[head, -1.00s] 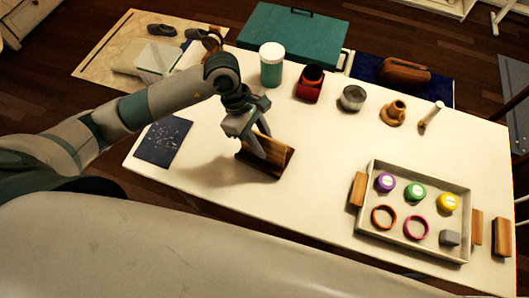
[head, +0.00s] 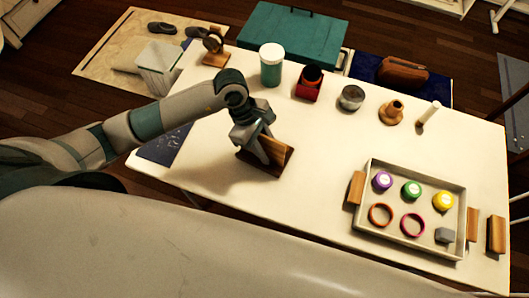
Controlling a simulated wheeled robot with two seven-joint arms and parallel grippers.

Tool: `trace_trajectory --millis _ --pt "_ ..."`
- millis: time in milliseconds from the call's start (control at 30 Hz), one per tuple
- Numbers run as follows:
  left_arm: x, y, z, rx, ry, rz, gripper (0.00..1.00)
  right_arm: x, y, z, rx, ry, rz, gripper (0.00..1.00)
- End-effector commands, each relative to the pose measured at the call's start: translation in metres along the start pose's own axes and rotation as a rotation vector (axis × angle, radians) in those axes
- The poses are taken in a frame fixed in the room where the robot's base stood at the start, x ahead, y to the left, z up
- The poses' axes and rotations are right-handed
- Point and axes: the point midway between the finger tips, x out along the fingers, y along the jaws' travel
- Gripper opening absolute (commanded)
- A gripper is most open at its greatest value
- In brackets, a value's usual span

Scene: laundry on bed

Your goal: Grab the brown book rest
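The brown book rest (head: 275,150), a wooden piece with an upright board and a dark base, stands on the white table (head: 330,185) left of the middle. My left gripper (head: 256,152) points down at it from above and behind. Its fingers are around the upright board's left part, one in front and one behind as far as I can see. The book rest sits on the table. Whether the fingers press on the board cannot be told at this size. My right gripper is not in view.
A white tray (head: 366,190) with coloured lids and rings stands at the right, wooden blocks beside it. A teal-and-white jar (head: 271,65), red holder (head: 309,83), glass jar (head: 351,97) and brown stand (head: 391,112) line the far edge. A dark blue patterned sheet (head: 158,148) lies at the left.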

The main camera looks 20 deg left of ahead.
Motion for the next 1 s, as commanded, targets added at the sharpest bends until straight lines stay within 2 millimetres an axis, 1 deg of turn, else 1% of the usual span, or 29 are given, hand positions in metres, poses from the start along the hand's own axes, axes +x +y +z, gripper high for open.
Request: trace_trajectory --millis 367,400,467,500,533,1000 --pt "0.0023 0.0001 -0.0011 0.000 0.000 0.000 0.28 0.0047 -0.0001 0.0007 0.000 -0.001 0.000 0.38" --pt "0.0022 0.0001 -0.0010 0.000 0.000 0.000 0.26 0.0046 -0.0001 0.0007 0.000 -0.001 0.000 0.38" --pt "0.0018 0.0000 -0.0008 0.000 0.000 0.000 0.12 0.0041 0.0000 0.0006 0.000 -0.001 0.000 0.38" --pt "0.0019 0.0000 -0.0008 0.000 0.000 0.000 0.02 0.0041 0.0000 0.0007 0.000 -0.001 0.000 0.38" --pt "0.0019 -0.0001 -0.0009 0.000 0.000 0.000 0.00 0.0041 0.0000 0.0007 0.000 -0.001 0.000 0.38" --pt "0.0020 -0.0001 -0.0008 0.000 0.000 0.000 0.00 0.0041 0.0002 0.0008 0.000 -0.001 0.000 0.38"
